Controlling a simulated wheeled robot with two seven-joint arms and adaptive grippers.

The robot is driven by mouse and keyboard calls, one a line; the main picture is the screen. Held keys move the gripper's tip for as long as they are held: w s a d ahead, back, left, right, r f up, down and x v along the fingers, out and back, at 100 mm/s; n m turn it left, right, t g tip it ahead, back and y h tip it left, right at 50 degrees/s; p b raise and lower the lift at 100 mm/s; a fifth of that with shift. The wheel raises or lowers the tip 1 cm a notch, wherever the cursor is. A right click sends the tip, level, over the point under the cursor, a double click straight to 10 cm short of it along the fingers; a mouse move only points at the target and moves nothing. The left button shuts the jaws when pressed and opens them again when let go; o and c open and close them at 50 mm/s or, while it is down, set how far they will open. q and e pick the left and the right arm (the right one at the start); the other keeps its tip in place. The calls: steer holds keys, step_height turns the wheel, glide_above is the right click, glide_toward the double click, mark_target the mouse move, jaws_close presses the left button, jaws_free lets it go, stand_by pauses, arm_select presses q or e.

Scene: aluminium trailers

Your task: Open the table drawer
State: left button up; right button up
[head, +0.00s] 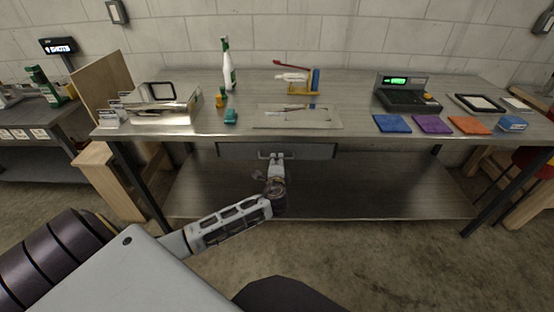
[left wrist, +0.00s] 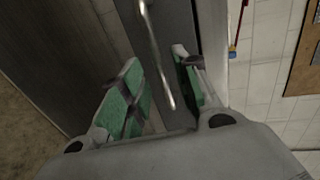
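The metal table (head: 350,120) has a grey drawer (head: 312,151) under its top, near the middle; its front looks flush beneath the table edge. My left gripper (head: 270,157) is in front of the drawer, pointing at it. In the left wrist view, the gripper (left wrist: 155,75) is open, with green-padded fingers on both sides of the thin metal drawer handle (left wrist: 153,45). The handle runs between the fingers; I cannot tell whether either pad touches it. The drawer front (left wrist: 180,25) shows behind it. My right gripper is not in view.
The tabletop holds a metal box (head: 165,112), a green-white bottle (head: 228,68), a flat tray (head: 297,117), a cash register (head: 404,95) and coloured cloths. A lower shelf (head: 350,190) lies below the drawer. Wooden panels stand left. The floor in front is clear.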

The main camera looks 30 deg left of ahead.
mark_target(277, 158)
arm_select(q)
steer(key=shift+x, duration=1.75)
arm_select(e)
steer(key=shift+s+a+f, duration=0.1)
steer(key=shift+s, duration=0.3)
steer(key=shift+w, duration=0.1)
arm_select(q)
steer(key=c, duration=0.6)
jaws_close()
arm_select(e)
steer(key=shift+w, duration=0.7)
